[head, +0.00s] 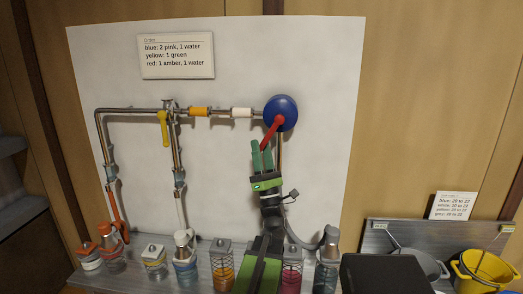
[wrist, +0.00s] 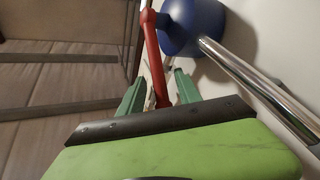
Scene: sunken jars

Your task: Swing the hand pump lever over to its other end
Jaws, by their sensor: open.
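The hand pump is a round blue body (head: 283,112) on the white panel, with a red lever (head: 272,132) pointing down and to the left from its middle. In the wrist view the red lever (wrist: 153,58) hangs from the blue body (wrist: 192,25), and its lower end lies between the green fingers. My gripper (head: 262,150) is open, with its green fingertips at the lower end of the lever. In the wrist view my gripper (wrist: 158,88) has one finger on each side of the lever, with gaps showing. Whether either finger touches it I cannot tell.
Metal pipes (head: 150,110) with a yellow valve handle (head: 163,128) run left of the pump. Several jars (head: 185,262) stand on the shelf below. A dark box (head: 385,272) and a yellow bucket (head: 485,272) are at lower right. A metal pipe (wrist: 250,80) passes close right of the gripper.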

